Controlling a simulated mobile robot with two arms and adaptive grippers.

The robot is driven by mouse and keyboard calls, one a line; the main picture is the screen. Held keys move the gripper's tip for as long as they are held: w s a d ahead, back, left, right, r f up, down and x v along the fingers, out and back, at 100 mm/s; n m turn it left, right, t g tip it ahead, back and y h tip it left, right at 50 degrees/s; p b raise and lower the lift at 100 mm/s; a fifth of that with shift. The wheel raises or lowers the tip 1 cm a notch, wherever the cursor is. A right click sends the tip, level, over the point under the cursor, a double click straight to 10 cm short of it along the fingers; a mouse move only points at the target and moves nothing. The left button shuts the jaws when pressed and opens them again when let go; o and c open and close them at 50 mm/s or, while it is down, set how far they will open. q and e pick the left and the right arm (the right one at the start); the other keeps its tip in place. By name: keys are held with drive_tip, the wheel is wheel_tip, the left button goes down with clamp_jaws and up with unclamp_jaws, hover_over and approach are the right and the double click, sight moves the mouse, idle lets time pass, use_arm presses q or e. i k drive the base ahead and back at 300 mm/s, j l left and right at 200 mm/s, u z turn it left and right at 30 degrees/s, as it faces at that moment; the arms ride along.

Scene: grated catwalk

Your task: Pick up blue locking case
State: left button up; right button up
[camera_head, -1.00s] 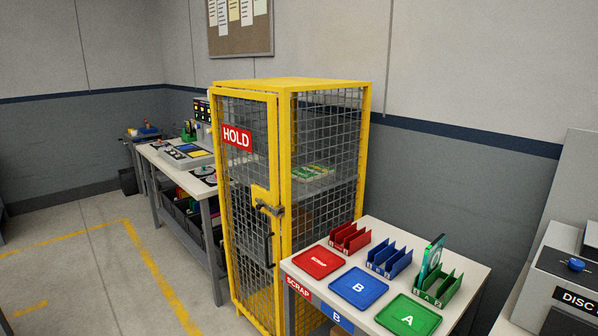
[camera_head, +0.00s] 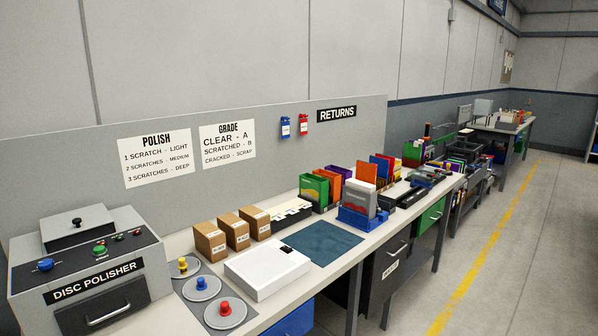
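I cannot single out the blue locking case for certain. Among the upright coloured cases on the long bench (camera_head: 345,252), a blue one (camera_head: 381,165) stands beside an orange one (camera_head: 365,173), partly hidden. In front of them a blue holder (camera_head: 360,217) bears an upright grey case (camera_head: 359,197). Neither of my grippers is in view.
The disc polisher (camera_head: 95,265) stands at the left. Small boxes (camera_head: 237,232), a white flat unit (camera_head: 268,268) and a dark blue mat (camera_head: 322,242) lie along the bench. A blue tag (camera_head: 285,127) hangs on the back panel. The floor (camera_head: 520,250) at right is clear.

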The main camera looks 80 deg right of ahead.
sight(382, 171)
drive_tip(key=z, duration=3.25)
drive_tip(key=i+l, duration=0.75)
drive_tip(key=i+l+u, duration=0.1)
drive_tip(key=i+l, duration=0.6)
drive_tip(key=i+l+u, duration=0.1)
drive_tip(key=i+l, duration=0.6)
drive_tip(key=l, duration=0.25)
